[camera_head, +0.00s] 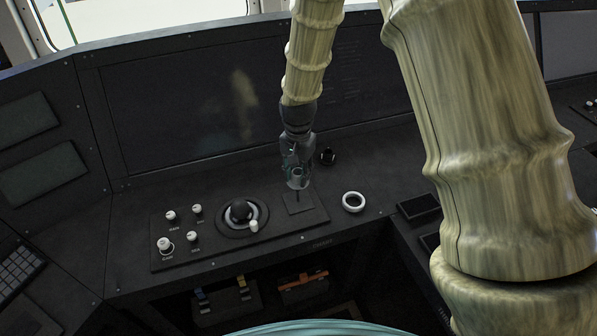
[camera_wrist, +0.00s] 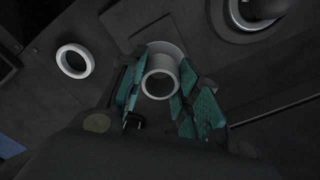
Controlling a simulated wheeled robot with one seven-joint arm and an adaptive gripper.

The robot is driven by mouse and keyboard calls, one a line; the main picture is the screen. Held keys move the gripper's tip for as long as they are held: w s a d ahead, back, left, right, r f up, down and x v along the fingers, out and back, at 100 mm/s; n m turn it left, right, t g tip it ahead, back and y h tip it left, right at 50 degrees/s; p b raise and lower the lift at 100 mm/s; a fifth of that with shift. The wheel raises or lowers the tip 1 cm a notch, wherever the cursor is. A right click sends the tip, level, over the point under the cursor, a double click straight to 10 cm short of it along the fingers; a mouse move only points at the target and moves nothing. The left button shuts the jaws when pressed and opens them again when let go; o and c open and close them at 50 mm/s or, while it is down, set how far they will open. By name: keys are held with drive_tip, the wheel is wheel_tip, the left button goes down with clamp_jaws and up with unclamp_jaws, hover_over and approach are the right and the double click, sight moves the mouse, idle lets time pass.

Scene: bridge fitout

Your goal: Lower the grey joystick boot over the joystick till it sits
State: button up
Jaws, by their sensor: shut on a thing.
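My gripper (camera_head: 296,166) is shut on the grey joystick boot (camera_head: 297,182), a short open tube. In the wrist view the teal finger pads of my gripper (camera_wrist: 161,92) press on both sides of the boot (camera_wrist: 165,50), and I look into its dark bore. In the head view the boot is above a dark square plate (camera_head: 300,206) on the console panel. A thin dark upright, seemingly the joystick (camera_head: 298,195), shows just below the boot. Whether the boot is around its top cannot be told. In the wrist view the joystick is hidden.
A white ring (camera_head: 353,202) lies to the right of the plate; it also shows in the wrist view (camera_wrist: 74,61). A black knob (camera_head: 328,157) stands behind. A dark ball in a ringed mount (camera_head: 240,211) and several white knobs (camera_head: 170,215) are to the left.

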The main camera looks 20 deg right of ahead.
sight(298, 186)
drive_tip(key=shift+f, duration=0.15)
drive_tip(key=shift+f+b, duration=0.4)
drive_tip(key=shift+f, duration=1.05)
drive_tip(key=shift+f, duration=0.15)
drive_tip(key=shift+f+b, duration=0.45)
drive_tip(key=shift+f, duration=0.95)
drive_tip(key=shift+f+b, duration=0.65)
drive_tip(key=shift+f, duration=1.05)
idle(0.3)
drive_tip(key=o, duration=1.1)
